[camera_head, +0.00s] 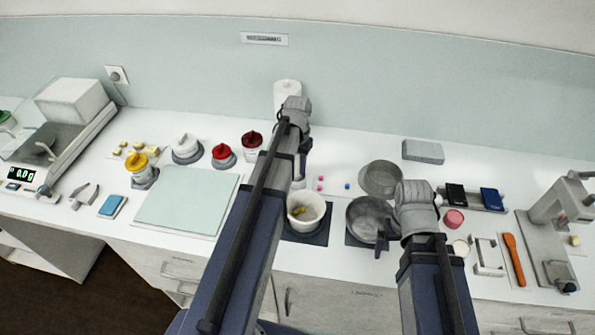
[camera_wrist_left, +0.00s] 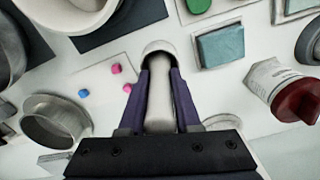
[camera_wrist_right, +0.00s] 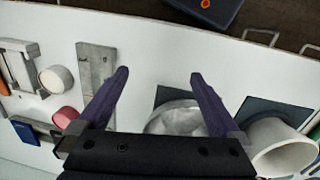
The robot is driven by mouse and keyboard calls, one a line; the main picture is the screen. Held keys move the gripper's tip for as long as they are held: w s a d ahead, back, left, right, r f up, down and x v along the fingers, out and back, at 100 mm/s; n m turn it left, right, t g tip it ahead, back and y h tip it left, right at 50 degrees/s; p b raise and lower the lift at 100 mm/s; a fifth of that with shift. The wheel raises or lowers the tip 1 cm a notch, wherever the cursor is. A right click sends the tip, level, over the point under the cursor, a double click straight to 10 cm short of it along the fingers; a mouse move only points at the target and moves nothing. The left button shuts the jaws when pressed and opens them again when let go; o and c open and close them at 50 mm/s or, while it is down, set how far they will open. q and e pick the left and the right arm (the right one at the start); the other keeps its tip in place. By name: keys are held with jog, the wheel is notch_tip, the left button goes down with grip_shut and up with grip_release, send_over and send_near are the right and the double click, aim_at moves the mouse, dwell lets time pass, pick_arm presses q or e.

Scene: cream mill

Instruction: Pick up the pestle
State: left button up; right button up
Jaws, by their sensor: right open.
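My left gripper (camera_wrist_left: 160,82) has its fingers drawn in on both sides of the pale pestle (camera_wrist_left: 159,105), touching it as far as I can see. The pestle's rounded white end points away from the wrist. I cannot tell whether its end touches the counter. In the head view my left arm largely hides the pestle. The white mortar (camera_head: 318,207) stands on a dark mat just right of that arm, with something yellow inside. My right gripper (camera_wrist_right: 158,82) is open and empty, its fingers wide apart above the counter near a grey pan.
A grey pan (camera_head: 366,214) and a grey round dish (camera_head: 381,178) stand right of the mortar. Pink and blue cubes (camera_head: 320,184) lie behind it. Lidded jars (camera_head: 222,154) and a pale board (camera_head: 187,203) are at left.

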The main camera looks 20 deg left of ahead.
pick_arm(q)
grip_shut()
jog(key=shift+r, duration=0.1)
pick_arm(e)
jog(key=shift+r, duration=0.15)
pick_arm(q)
notch_tip(320, 180, up, 10)
jog(key=p, duration=1)
pick_arm(e)
notch_tip(320, 180, up, 10)
pick_arm(q)
jog(key=shift+c, duration=0.2)
grip_release()
grip_shut()
